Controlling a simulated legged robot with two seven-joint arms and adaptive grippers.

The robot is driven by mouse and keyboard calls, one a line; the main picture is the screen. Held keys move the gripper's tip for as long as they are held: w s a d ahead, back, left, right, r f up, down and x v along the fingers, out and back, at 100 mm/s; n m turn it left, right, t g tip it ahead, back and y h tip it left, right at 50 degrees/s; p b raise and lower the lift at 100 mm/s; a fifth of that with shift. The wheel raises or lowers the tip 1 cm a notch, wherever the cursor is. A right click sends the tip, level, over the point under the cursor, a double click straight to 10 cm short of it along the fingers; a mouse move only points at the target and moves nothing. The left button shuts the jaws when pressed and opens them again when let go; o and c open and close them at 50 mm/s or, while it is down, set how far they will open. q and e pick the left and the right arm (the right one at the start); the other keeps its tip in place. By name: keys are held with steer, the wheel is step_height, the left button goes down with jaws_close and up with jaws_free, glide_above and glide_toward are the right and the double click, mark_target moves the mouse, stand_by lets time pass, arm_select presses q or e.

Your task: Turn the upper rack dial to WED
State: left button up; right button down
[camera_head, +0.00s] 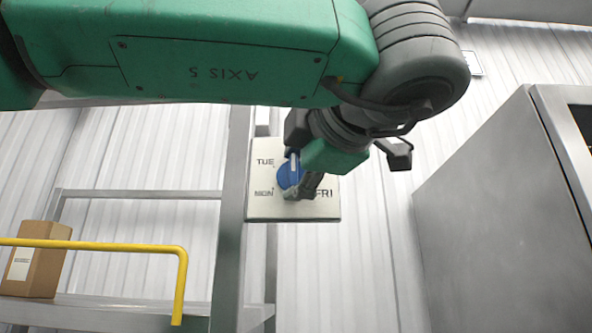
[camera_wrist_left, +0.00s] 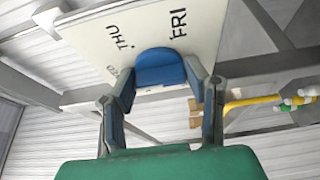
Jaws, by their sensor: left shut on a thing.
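The upper rack dial (camera_head: 288,173) is a blue knob on a pale plate (camera_head: 265,207) fixed to a grey rack post. In the head view TUE and MON show left of the knob and FRI at lower right; my arm hides the rest. A white mark on the knob points roughly upward, right of TUE; its exact setting is unclear. My left gripper (camera_head: 297,176) is shut on the knob. In the left wrist view its two fingers sit on either side of the blue knob (camera_wrist_left: 160,68), with THU, FRI and part of another label beyond.
The grey rack (camera_head: 232,250) stands left of centre with a cardboard box (camera_head: 38,258) on its shelf. A yellow rail (camera_head: 110,245) crosses in front. A large grey metal cabinet (camera_head: 480,210) stands at right.

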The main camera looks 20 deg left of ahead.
arm_select(q)
steer(key=shift+w+d+f, duration=0.1)
steer(key=shift+f, duration=0.1)
steer(key=o, duration=1.1)
steer(key=shift+o, duration=0.2)
steer(key=shift+w+d, duration=0.1)
steer(key=shift+w, duration=0.05)
steer(key=v, duration=0.7)
steer(key=shift+d, duration=0.35)
steer(key=shift+a, duration=0.15)
